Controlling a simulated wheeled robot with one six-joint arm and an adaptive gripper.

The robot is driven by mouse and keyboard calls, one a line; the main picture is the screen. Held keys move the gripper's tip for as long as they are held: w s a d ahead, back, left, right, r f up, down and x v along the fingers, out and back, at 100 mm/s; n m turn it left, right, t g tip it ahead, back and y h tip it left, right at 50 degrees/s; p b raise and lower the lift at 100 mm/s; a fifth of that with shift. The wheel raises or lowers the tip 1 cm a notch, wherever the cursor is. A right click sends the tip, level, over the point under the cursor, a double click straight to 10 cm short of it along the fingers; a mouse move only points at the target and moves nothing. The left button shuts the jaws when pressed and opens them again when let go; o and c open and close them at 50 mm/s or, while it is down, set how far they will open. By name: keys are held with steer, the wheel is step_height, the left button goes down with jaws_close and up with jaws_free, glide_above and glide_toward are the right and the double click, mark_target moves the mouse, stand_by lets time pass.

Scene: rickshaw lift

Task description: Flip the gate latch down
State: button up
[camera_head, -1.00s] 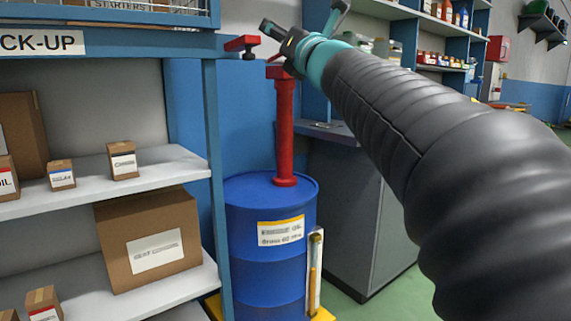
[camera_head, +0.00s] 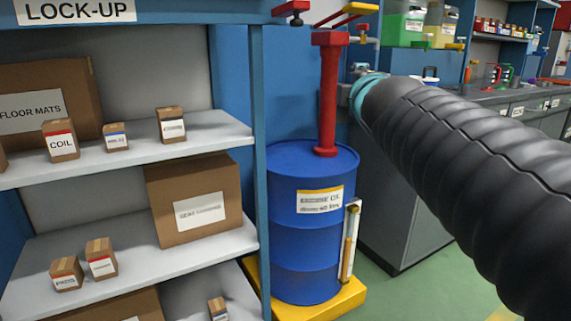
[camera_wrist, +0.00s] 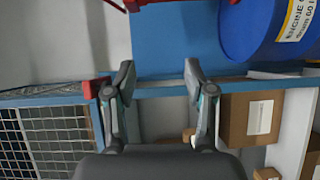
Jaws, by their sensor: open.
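A red latch-like part (camera_head: 291,8) with a dark knob under it sticks out near the top of the blue post beside the LOCK-UP sign. In the wrist view a red part (camera_wrist: 96,88) sits on the blue post next to the left finger; I cannot tell whether they touch. The wire-mesh gate (camera_wrist: 45,140) shows at the lower left of the wrist view. My gripper (camera_wrist: 159,73) is open and empty, its fingers reaching across the post. In the head view its fingers are mostly hidden beyond my arm.
A blue oil drum (camera_head: 303,235) with a red pump column (camera_head: 328,95) stands right of the shelf post (camera_head: 258,130), on a yellow base. Cartons fill the white shelves at left. A grey cabinet (camera_head: 400,215) stands at right. Green floor shows in front of it.

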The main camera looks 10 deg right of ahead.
steer(key=s+f+m+g, duration=0.2)
steer(key=s+f+m, duration=0.1)
steer(key=f, duration=0.3)
steer(key=s+a+f+m+g, duration=0.1)
steer(key=s+f+m+g, duration=0.1)
steer(key=f, duration=0.5)
steer(key=shift+s+a+f+m+g+p, duration=0.2)
steer(key=shift+s+a+m+g+p, duration=0.15)
steer(key=shift+s+m, duration=0.6)
steer(key=shift+w+d+m, duration=0.1)
steer(key=shift+w+m, duration=0.1)
steer(key=shift+m, duration=0.15)
steer(key=s+a+f+m+g+y, duration=0.2)
steer(key=s+a+f+m+g, duration=0.1)
steer(key=s+f, duration=0.5)
steer(key=s+a+f+m+g+y, duration=0.2)
steer(key=s+a+f+m+g, duration=0.2)
steer(key=s+f, duration=0.3)
step_height(320, 180, down, 5)
steer(key=shift+s+a+r+m, duration=0.1)
steer(key=shift+s+a+m, duration=0.1)
steer(key=shift+s+m, duration=0.15)
steer(key=shift+c, duration=1.3)
